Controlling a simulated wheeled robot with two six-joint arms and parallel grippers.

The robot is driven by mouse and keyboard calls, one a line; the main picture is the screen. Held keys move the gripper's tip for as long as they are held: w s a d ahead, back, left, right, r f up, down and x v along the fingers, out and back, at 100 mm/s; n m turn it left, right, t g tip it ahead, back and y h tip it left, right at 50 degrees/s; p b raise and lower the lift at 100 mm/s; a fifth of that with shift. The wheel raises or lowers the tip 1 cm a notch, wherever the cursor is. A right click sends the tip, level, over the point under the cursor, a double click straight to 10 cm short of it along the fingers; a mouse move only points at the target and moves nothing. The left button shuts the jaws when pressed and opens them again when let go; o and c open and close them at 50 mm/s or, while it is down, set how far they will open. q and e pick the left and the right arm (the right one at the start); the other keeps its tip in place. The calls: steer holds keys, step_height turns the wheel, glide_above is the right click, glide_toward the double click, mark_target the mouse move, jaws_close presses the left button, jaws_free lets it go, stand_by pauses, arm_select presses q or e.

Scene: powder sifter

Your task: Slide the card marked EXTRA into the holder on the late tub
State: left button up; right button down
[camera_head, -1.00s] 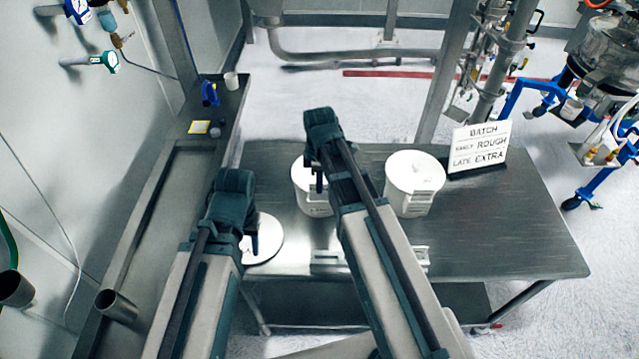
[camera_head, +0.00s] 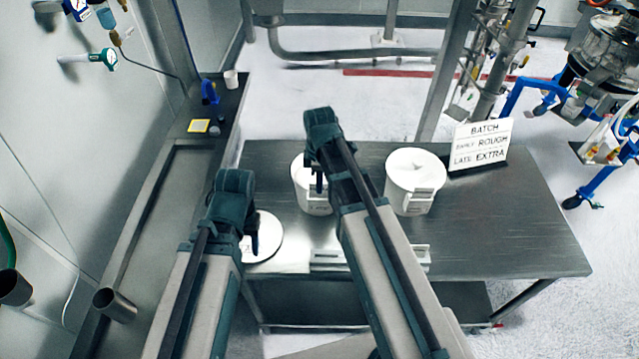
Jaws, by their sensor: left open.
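A white sign (camera_head: 480,145) at the back right of the table reads BATCH, EARLY ROUGH, LATE EXTRA. Two white lidded tubs stand on the table. The left tub (camera_head: 299,183) is partly hidden by my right arm; the right tub (camera_head: 410,172) shows a holder (camera_head: 415,203) on its front. A white round disc (camera_head: 268,238) lies at the left, with faint dark marks I cannot read. My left gripper (camera_head: 252,243) is open over it. My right gripper (camera_head: 318,180) is in front of the left tub; its jaw state is unclear. I cannot make out a card marked EXTRA.
A pale, low rack-like thing (camera_head: 326,258) lies at the table's front edge, partly behind my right arm. The table (camera_head: 510,230) is clear at the right.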

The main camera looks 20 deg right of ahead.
steer(key=shift+f+b, duration=0.45)
steer(key=shift+f, duration=0.1)
steer(key=c, duration=1)
jaws_free()
steer(key=shift+o, duration=0.2)
step_height(320, 180, up, 14)
steer(key=p, duration=1.4)
steer(key=shift+f, duration=0.15)
steer(key=s+a+f+m+b, duration=0.5)
steer(key=s+f+b, duration=0.2)
steer(key=f+b, duration=0.3)
steer(key=s+a+f+m+h+b, duration=0.1)
steer(key=s+a+f+m+b, duration=0.4)
steer(key=f+b, duration=0.5)
steer(key=shift+s+a+f+m+b, duration=0.25)
steer(key=shift+s+m+b, duration=0.25)
steer(key=shift+s, duration=0.65)
